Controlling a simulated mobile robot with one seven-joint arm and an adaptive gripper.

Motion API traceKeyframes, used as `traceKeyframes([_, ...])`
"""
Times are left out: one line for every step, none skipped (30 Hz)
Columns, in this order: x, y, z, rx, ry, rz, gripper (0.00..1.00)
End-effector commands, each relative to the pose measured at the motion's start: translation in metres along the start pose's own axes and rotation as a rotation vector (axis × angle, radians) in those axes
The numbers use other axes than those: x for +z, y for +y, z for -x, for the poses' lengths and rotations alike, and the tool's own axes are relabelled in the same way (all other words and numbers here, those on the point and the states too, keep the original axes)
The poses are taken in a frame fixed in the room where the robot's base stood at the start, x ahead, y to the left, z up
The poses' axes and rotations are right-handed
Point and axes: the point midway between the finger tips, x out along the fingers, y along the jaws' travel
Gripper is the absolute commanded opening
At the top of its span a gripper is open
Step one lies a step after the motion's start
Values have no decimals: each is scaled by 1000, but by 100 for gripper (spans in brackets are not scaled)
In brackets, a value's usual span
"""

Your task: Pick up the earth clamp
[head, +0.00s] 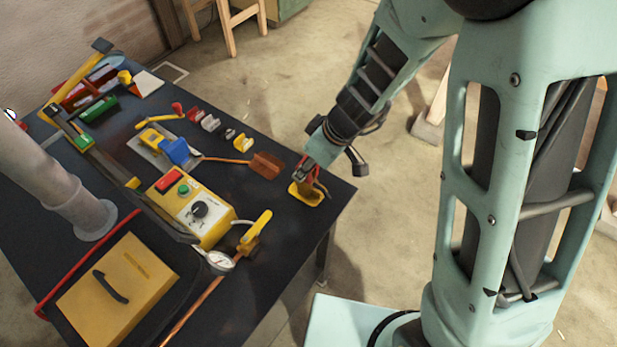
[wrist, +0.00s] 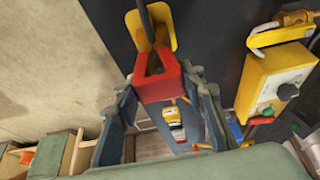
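The earth clamp, as I take it, is a red piece with a dark rod or cable at its top. It shows in the wrist view (wrist: 160,86) between my two fingers, and in the head view (head: 311,168) at the table's right corner, partly hidden by my gripper. My gripper (head: 304,176) reaches down to it from the upper right. In the wrist view my gripper (wrist: 162,84) has a finger against each side of the red piece, with no clear gap. A yellow plate (head: 306,196) lies just below it; whether they touch is unclear.
The dark table (head: 285,235) holds a yellow control box (head: 187,221) with a gauge (head: 219,261), a copper paddle (head: 266,165), a blue and yellow tool (head: 175,150) and several small coloured blocks. A yellow case (head: 122,287) lies front left. The table edge is close to my gripper.

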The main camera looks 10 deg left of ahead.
Motion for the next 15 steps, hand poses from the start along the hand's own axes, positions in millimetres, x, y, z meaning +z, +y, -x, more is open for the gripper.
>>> traceKeyframes([0, 0, 0, 0, 0, 0, 28])
traceKeyframes([0, 0, 0, 0, 0, 0, 25])
traceKeyframes([0, 0, 0, 0, 0, 0, 21])
traceKeyframes([0, 0, 0, 0, 0, 0, 18])
traceKeyframes([0, 0, 0, 0, 0, 0, 14])
traceKeyframes([0, 0, 0, 0, 0, 0, 10])
traceKeyframes([0, 0, 0, 0, 0, 0, 6])
traceKeyframes([0, 0, 0, 0, 0, 0, 3])
traceKeyframes([0, 0, 0, 0, 0, 0, 0])
traceKeyframes([0, 0, 0, 0, 0, 0, 0])
traceKeyframes([0, 0, 0, 0, 0, -1, 0])
traceKeyframes([0, 0, 0, 0, 0, 0, 0])
traceKeyframes([0, 0, 0, 0, 0, 0, 0])
traceKeyframes([0, 0, 0, 1, 1, 0, 0])
traceKeyframes([0, 0, 0, 1, 1, 0, 0])
